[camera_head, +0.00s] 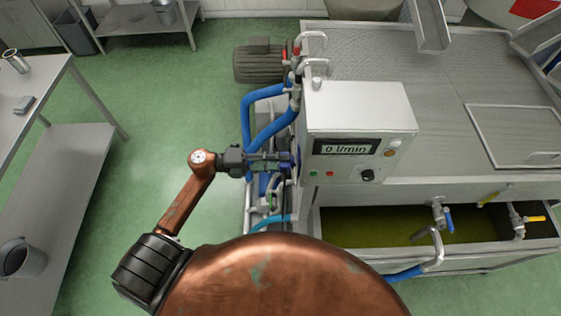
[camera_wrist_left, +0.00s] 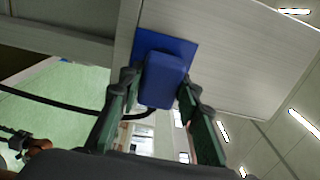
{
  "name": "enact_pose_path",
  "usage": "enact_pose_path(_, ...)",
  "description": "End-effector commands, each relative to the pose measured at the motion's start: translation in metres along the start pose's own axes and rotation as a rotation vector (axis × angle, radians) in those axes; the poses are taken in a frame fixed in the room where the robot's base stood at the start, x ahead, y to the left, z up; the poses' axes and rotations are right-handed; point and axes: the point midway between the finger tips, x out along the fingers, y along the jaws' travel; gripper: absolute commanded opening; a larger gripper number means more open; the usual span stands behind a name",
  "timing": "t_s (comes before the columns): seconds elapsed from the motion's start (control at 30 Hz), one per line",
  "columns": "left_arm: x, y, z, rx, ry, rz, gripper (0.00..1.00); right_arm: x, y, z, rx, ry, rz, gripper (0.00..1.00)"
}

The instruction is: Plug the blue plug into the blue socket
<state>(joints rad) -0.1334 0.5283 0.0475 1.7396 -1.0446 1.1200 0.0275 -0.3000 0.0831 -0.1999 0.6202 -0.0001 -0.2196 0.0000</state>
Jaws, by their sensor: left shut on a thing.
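The blue plug (camera_wrist_left: 163,82) is a blue block with a dark cable leading off to the left in the left wrist view. The green-padded fingers of my left gripper (camera_wrist_left: 158,105) are shut on it from both sides. Directly behind the plug is the blue socket (camera_wrist_left: 184,47), a flat blue square on a pale panel. The plug covers much of the socket, and whether it is seated or just short of it cannot be told. In the head view my left gripper (camera_head: 284,162) is at the left side of the control box. My right gripper is not in view.
The white control box (camera_head: 357,110) with a display and buttons stands on the steel machine. Blue hoses (camera_head: 252,120) and a motor (camera_head: 262,62) are close to my gripper. A tank of greenish liquid (camera_head: 380,225) lies below. Green floor (camera_head: 150,120) is clear to the left.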

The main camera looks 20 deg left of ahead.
Motion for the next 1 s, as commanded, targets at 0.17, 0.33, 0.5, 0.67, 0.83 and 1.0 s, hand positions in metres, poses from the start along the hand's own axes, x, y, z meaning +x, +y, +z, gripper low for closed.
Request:
enact_pose_path(0.17, -0.0001, -0.0001, 0.0001, 0.000, 0.000, 0.000, 0.10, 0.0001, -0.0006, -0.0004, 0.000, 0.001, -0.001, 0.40)
enact_pose_path(0.33, -0.0001, 0.0000, 0.0004, 0.000, -0.001, 0.000, 0.10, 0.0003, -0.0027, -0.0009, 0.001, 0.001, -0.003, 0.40)
enact_pose_path(0.5, 0.0000, 0.0000, 0.0004, 0.000, 0.000, 0.000, 0.10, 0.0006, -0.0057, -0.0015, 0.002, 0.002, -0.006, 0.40)
enact_pose_path(0.67, 0.0000, 0.0000, 0.0004, 0.000, 0.000, 0.000, 0.10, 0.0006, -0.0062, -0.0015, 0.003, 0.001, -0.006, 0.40)
enact_pose_path(0.83, 0.0000, -0.0004, 0.0004, -0.001, -0.001, -0.001, 0.10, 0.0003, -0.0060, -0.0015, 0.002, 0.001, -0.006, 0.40)
enact_pose_path(1.0, 0.0002, -0.0003, 0.0003, 0.000, -0.001, -0.001, 0.10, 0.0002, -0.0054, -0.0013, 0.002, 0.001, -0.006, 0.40)
